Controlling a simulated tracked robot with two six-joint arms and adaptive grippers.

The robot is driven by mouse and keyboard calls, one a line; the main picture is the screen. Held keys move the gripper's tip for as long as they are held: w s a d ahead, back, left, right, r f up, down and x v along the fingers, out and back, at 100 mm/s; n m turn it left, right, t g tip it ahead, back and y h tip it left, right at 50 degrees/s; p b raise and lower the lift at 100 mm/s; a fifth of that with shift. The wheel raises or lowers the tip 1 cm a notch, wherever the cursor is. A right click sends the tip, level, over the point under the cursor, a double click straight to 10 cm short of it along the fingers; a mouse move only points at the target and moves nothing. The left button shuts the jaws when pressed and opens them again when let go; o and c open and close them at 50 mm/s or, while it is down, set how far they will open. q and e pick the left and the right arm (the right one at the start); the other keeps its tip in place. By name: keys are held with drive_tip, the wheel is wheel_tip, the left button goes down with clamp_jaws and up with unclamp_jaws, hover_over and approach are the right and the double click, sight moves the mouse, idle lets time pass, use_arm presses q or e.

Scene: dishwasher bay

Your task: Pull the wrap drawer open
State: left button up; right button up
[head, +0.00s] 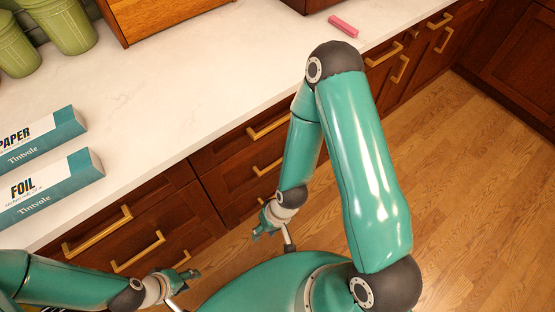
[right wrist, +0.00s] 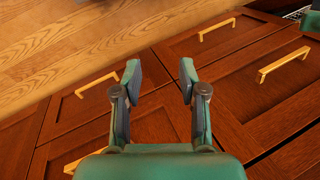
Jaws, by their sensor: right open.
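Dark wooden drawers with brass bar handles line the front below the counter, and all look shut. None carries a label, so I cannot tell which is the wrap drawer. The left stack has a top handle (head: 97,232) and a lower handle (head: 138,252); the middle stack has a top handle (head: 268,127). My right gripper (head: 262,234) is open and empty in front of the middle stack. In the right wrist view the right gripper (right wrist: 161,78) faces drawer fronts, with a handle (right wrist: 97,84) left of its fingers. My left gripper (head: 190,282) looks open and empty near the left stack.
A foil box (head: 60,188) and a paper box (head: 45,140) lie on the white counter (head: 190,90). Green canisters (head: 68,25), a wooden box (head: 160,18) and a pink object (head: 343,26) stand further back. The wooden floor (head: 460,190) at right is clear.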

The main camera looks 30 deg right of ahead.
drive_tip(key=s+d+f+m+g+y+b, duration=0.1)
drive_tip(key=s+d+f+b, duration=0.1)
drive_tip(key=f+b, duration=0.2)
drive_tip(key=s+d+f+m+g+b, duration=0.1)
drive_tip(key=s+d+f+g+b, duration=0.15)
drive_tip(key=f+b, duration=0.2)
drive_tip(key=m+t+y+b, duration=0.3)
drive_tip(key=m+t+b, duration=0.6)
drive_tip(key=t+b, duration=1)
approach(278, 161)
drive_tip(key=x, duration=0.3)
drive_tip(key=b+x, duration=0.1)
drive_tip(key=x, duration=0.2)
drive_tip(key=f+x, duration=0.1)
drive_tip(key=x, duration=0.3)
drive_tip(key=shift+w+b, duration=0.1)
drive_tip(key=shift+b, duration=0.3)
clamp_jaws()
